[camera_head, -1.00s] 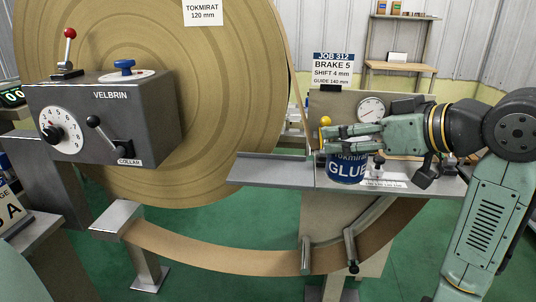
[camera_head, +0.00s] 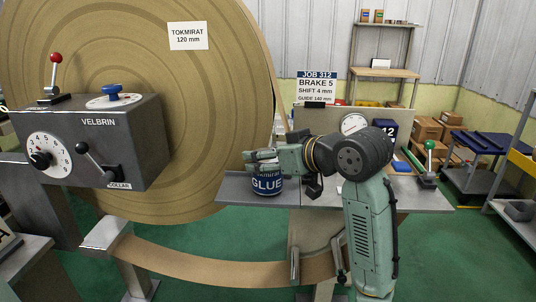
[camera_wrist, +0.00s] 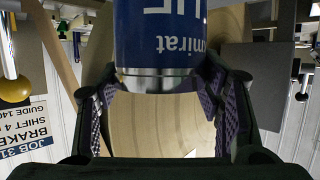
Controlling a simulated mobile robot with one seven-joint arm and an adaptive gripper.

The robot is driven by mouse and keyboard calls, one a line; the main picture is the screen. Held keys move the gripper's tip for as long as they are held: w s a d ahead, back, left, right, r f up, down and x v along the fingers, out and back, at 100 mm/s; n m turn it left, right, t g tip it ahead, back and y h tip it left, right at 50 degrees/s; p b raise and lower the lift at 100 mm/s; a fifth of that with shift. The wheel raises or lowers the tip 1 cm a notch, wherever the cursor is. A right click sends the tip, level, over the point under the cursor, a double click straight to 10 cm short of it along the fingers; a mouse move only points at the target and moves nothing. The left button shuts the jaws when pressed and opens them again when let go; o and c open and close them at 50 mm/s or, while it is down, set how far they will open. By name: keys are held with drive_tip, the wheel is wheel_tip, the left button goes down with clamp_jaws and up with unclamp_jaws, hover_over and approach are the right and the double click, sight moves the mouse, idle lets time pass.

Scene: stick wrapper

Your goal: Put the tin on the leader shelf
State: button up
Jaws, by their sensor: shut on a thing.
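The tin (camera_head: 267,185) is blue with a white GLUE label. It is upright over the left part of a grey metal shelf (camera_head: 232,190) beside the big brown roll. My gripper (camera_head: 261,160) reaches in from the right and is shut on the tin near its top. I cannot tell whether the tin's base touches the shelf. In the wrist view the tin (camera_wrist: 160,35) appears upside down between the two dark finger pads, its silver rim towards the palm. The gripper's forearm hides part of the shelf to the right.
The brown roll (camera_head: 140,130) stands close behind and left of the tin. A grey VELBRIN control box (camera_head: 110,140) with levers is at left. A gauge (camera_head: 353,124) and a green-knobbed lever (camera_head: 429,160) stand at the right part of the shelf. A paper strip (camera_head: 200,268) curves below.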

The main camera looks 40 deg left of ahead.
drive_tip(key=shift+f, duration=0.2)
drive_tip(key=shift+f, duration=0.15)
drive_tip(key=o, duration=1.5)
